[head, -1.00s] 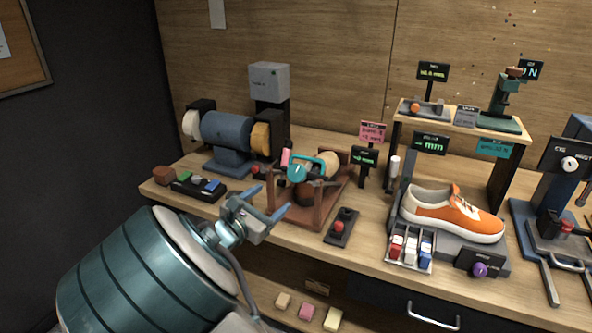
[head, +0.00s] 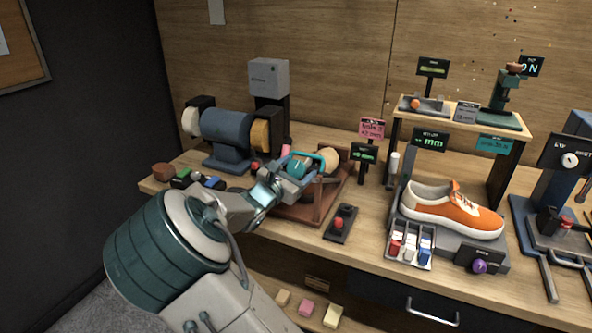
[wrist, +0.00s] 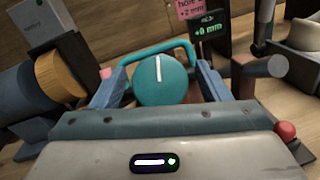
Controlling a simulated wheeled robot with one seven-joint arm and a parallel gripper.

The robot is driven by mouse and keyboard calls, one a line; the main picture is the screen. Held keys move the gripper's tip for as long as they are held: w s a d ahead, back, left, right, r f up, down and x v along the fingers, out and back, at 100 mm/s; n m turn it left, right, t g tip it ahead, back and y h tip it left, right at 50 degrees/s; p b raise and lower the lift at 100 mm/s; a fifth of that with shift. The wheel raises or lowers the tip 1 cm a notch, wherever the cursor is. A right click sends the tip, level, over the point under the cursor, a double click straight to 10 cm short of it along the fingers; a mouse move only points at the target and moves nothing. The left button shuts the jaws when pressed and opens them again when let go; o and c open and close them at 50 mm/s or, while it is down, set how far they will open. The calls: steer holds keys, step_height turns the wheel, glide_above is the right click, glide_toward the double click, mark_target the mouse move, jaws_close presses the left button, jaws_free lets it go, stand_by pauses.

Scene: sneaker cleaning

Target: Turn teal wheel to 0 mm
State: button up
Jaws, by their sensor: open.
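The teal wheel (wrist: 162,82) shows in the wrist view with a white line pointing nearly straight up. It also shows in the head view (head: 297,167), partly covered by my gripper. My gripper (wrist: 160,88) is open, with one blue finger on each side of the wheel. I cannot tell whether either finger touches it. A teal curved handle (wrist: 178,50) arches behind the wheel. The small black display (wrist: 208,30) behind appears to read +0 mm; it also stands in the head view (head: 364,154).
The wheel's reddish-brown stand (head: 318,205) sits on the wooden bench. A blue grinder (head: 228,135) with a tan wheel is close on the left. A black box with a red button (head: 340,222) stands to the right. An orange sneaker (head: 455,208) is farther right.

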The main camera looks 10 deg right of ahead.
steer(key=shift+c, duration=0.3)
steer(key=c, duration=0.9)
steer(key=shift+n+y, duration=0.3)
steer(key=shift+n, duration=0.1)
steer(key=shift+n+t+y, duration=0.8)
steer(key=shift+n+t, duration=0.2)
steer(key=shift+n, duration=0.7)
steer(key=o, duration=1)
steer(key=shift+c, duration=0.2)
